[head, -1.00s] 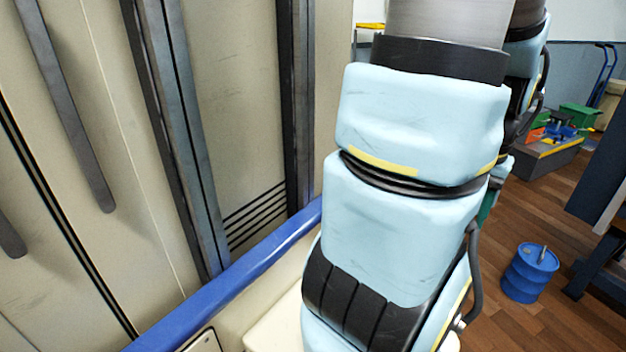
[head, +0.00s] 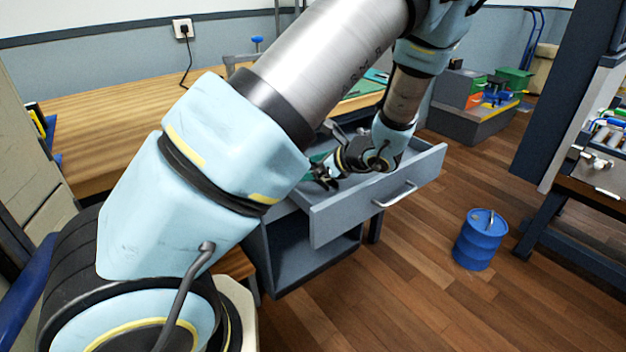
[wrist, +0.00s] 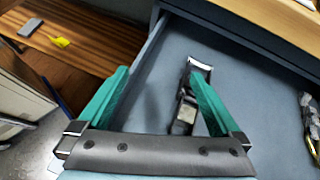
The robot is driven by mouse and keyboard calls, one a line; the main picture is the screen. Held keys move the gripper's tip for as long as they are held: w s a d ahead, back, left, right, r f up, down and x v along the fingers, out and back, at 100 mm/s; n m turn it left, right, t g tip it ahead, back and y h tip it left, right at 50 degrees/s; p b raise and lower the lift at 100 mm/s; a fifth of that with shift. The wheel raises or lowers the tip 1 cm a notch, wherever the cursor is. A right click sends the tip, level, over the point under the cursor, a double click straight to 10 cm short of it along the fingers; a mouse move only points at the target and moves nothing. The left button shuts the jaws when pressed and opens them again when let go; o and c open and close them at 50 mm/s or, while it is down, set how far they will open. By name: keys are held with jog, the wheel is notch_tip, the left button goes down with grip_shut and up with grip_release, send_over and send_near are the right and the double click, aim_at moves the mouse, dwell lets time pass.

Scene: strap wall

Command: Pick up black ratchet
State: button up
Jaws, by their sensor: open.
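The black ratchet (wrist: 184,108) lies on the grey floor of an open drawer (head: 345,222) in the wrist view. It has a pale metal part at its far end, and my right finger covers some of its right side. My gripper (wrist: 157,73) is open, with two green fingers spread above the drawer. The ratchet shows between the fingers, nearer the right one, and nothing is held. In the head view my gripper (head: 322,172) is low at the drawer's left end. My arm hides much of the drawer there, and I cannot make out the ratchet.
A metallic, yellowish item (wrist: 310,122) lies at the right edge of the wrist view. A wooden worktop (head: 120,125) is behind the drawer. A blue drum (head: 480,240) stands on the open floor at right. A yellow item (wrist: 60,42) lies on wood at upper left.

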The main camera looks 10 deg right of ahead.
jog(key=d+m+t, duration=0.1)
jog(key=d, duration=0.1)
jog(key=d+m+t+h, duration=0.1)
jog(key=d, duration=0.1)
jog(key=w+d+f+m, duration=0.1)
jog(key=d+m, duration=0.1)
jog(key=shift+d+t+b, duration=0.15)
jog(key=shift+t+b, duration=0.2)
jog(key=shift+t, duration=0.05)
jog(key=shift+w+f, duration=0.1)
jog(key=shift+w, duration=0.3)
jog(key=x, duration=0.4)
jog(key=shift+w+d+f, duration=0.1)
jog(key=shift+p+x, duration=0.5)
jog(key=shift+x, duration=2.25)
jog(key=shift+f, duration=0.2)
grip_shut()
